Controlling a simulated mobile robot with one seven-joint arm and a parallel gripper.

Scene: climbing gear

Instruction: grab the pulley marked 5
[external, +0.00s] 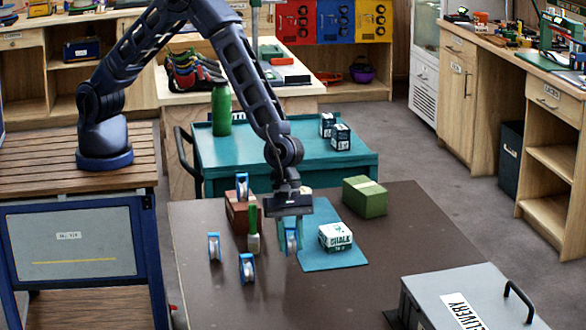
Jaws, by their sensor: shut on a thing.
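My gripper (290,238) points down over the brown table, at the left edge of the teal mat. It is shut on a blue-and-white pulley (291,241), partly hidden between the fingers. Two similar pulleys stand apart on the table to the left, one at the far left (214,247) and one nearer the front (247,268). Another pulley (242,186) shows at the top of a reddish-brown block (236,212). The numbers on the pulleys are too small to read, so I cannot tell which is marked 5.
A green-handled brush (253,230) stands close left of my gripper. A white chalk box (335,237) sits on the teal mat (330,263), with a green box (365,197) behind. A grey delivery case (440,290) is front right. The table's front middle is clear.

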